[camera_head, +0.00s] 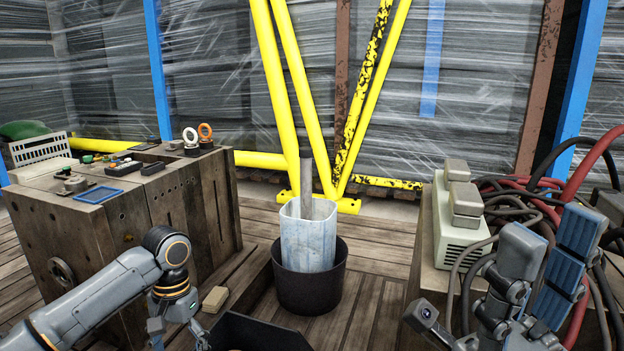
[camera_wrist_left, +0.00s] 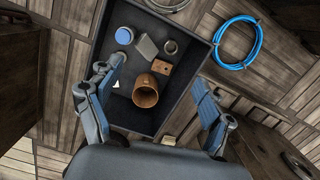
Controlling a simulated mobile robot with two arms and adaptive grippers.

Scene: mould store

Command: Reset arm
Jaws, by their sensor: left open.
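My left gripper (camera_head: 178,337) is low in the head view, at the front left, beside the wooden block. In the left wrist view it (camera_wrist_left: 158,112) is open and empty, with its two fingers wide apart over a dark tray (camera_wrist_left: 192,62). A brown cup (camera_wrist_left: 146,92) in the tray shows between the fingers. My right gripper (camera_head: 548,275) is at the lower right of the head view, in front of the cables. Its blue-padded fingers point up and stand apart, with nothing seen between them.
The tray also holds a round blue-topped piece (camera_wrist_left: 124,36), a grey block (camera_wrist_left: 147,47) and a brown block (camera_wrist_left: 162,67). A blue cable coil (camera_wrist_left: 238,42) lies beside it. A black bin (camera_head: 310,290) stands centrally. The wooden block (camera_head: 120,215) carries small parts.

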